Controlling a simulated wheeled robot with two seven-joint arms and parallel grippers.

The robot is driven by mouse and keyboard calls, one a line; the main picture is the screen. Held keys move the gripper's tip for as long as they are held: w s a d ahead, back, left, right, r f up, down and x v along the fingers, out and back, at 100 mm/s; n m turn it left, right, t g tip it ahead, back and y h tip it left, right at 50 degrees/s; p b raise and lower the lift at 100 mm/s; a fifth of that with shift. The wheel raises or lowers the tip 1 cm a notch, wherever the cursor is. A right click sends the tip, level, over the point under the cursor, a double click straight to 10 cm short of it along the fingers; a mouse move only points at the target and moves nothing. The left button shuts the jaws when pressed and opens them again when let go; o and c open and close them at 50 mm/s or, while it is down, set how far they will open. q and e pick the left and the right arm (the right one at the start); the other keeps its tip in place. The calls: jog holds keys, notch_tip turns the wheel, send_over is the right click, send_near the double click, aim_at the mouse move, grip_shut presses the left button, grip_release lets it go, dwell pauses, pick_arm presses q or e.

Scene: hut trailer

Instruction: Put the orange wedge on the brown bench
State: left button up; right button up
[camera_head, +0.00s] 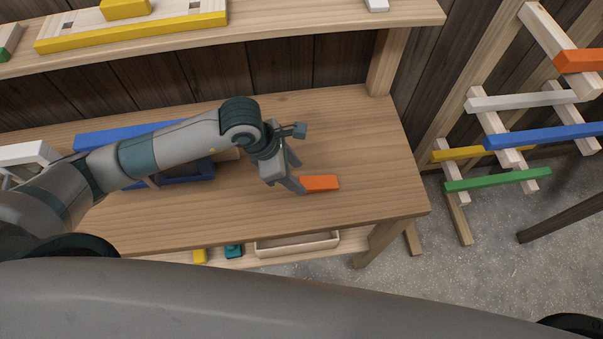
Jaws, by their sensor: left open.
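The orange wedge (321,183) is a small flat orange block lying on the brown wooden bench (360,150), right of the bench's middle. My left arm reaches in from the left over the bench. My left gripper (298,176) is open, pointing down, with its fingers just left of the wedge. One fingertip is very close to the wedge's left end; I cannot tell whether they touch. Nothing is between the fingers that I can see. My right gripper is not in view.
Blue parts (105,133) lie behind and under my left arm on the bench. A shelf (300,22) with a yellow bar (130,33) runs above the back. A rack with coloured bars (500,180) stands at right. The bench's right end is clear.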

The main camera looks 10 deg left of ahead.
pick_arm(q)
jog(key=p+v, duration=0.2)
jog(key=v, duration=0.4)
jog(key=shift+a+r, duration=0.25)
jog(key=shift+r, duration=0.1)
jog(key=shift+s, duration=0.1)
jog(key=shift+s+d, duration=0.1)
